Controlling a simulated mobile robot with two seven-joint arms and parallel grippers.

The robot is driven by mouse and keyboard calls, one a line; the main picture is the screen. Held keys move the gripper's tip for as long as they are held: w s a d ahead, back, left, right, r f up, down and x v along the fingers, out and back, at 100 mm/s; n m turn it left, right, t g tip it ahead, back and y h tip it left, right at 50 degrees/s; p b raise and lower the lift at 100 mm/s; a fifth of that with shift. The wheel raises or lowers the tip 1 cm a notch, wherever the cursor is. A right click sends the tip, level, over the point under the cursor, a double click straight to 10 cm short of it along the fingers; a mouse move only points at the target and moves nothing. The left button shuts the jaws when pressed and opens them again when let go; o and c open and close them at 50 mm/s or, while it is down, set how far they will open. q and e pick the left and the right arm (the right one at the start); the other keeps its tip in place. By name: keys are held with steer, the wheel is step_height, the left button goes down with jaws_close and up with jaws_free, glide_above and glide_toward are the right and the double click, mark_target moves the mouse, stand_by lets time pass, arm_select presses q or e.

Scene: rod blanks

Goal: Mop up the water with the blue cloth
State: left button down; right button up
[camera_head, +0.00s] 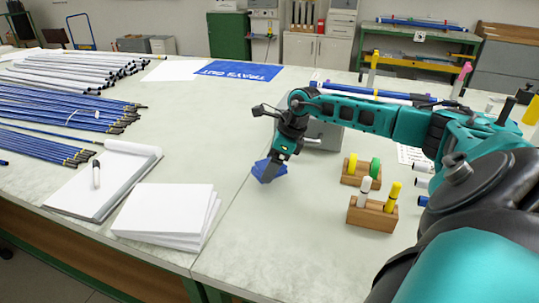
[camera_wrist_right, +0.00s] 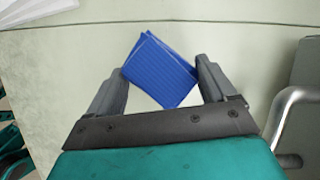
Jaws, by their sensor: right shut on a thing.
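The blue cloth (camera_head: 264,172) is a small folded piece at the seam of the pale table, near the middle of the head view. My right gripper (camera_head: 272,168) points down at it and is shut on it. In the right wrist view the cloth (camera_wrist_right: 160,72) sits between the two fingers of the gripper (camera_wrist_right: 160,68). Whether the cloth touches the table is hard to tell. I cannot make out any water in either view. My left gripper is not in view.
A grey box (camera_head: 326,135) stands just behind the gripper. Wooden blocks with coloured pegs (camera_head: 372,214) stand to the right. A white paper stack (camera_head: 165,212) and a pad with a marker (camera_head: 97,175) lie left. Several blue rods (camera_head: 60,110) lie far left.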

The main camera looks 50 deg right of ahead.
steer(key=shift+r, duration=0.6)
steer(key=shift+r+p, duration=0.35)
steer(key=shift+p, duration=0.15)
steer(key=shift+r+p, duration=0.5)
steer(key=shift+r, duration=0.3)
steer(key=shift+r+p, duration=0.55)
steer(key=shift+r, duration=0.3)
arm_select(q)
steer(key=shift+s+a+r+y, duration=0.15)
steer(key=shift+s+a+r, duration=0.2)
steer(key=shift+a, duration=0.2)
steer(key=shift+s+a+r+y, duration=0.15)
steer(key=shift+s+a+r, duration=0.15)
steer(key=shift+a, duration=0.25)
